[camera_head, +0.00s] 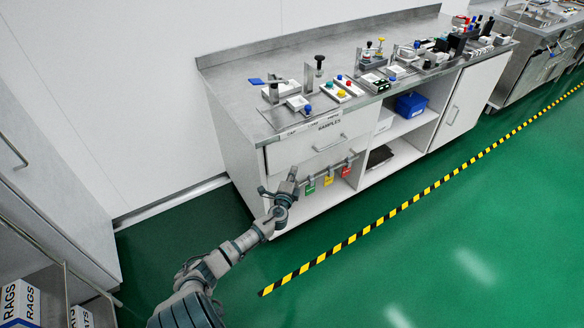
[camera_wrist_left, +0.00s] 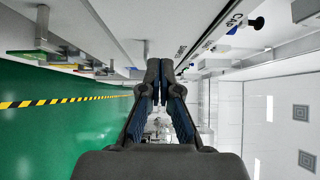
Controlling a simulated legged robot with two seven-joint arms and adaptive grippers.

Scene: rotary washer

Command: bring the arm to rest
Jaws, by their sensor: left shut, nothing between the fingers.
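My left arm comes in from the lower left in the head view. Its left gripper (camera_head: 292,174) is beside the front of the workbench, near the drawer labelled SAMPLES (camera_head: 306,146). In the left wrist view the fingers of my left gripper (camera_wrist_left: 160,64) are together at the tips, with nothing seen between them. The gripper appears apart from the bench. My right gripper is not in view.
The metal workbench top (camera_head: 240,78) carries levers, buttons and several devices. Coloured tags (camera_head: 328,180) hang from a rail below the drawer. A blue bin (camera_head: 410,104) sits on a shelf. Green floor (camera_head: 400,250) with a striped line (camera_head: 365,231) is open in front.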

